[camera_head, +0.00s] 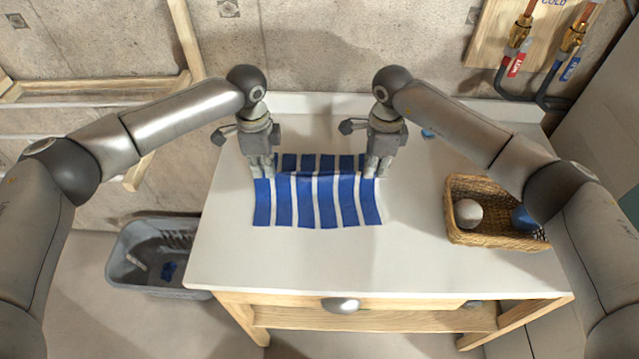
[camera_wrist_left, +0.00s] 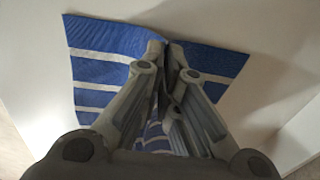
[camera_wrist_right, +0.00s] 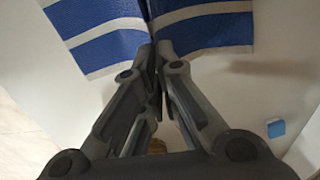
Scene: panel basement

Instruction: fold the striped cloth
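The blue and white striped cloth (camera_head: 317,205) lies on the white table, with a raised crease running across it between my grippers. My left gripper (camera_head: 262,172) is at its left edge. In the left wrist view its fingertips (camera_wrist_left: 166,44) are shut, with the cloth (camera_wrist_left: 105,70) pinched up between them. My right gripper (camera_head: 376,172) is at the right edge. In the right wrist view its fingertips (camera_wrist_right: 156,46) are shut on the cloth (camera_wrist_right: 110,35). The part of the cloth behind the crease is partly hidden by the grippers.
A wicker basket (camera_head: 480,238) with a white ball (camera_head: 467,213) and a blue item (camera_head: 522,218) stands at the table's right. A small blue object (camera_head: 428,133) lies near the back. The tabletop (camera_head: 300,260) in front is clear. A grey bin (camera_head: 125,262) stands on the floor at left.

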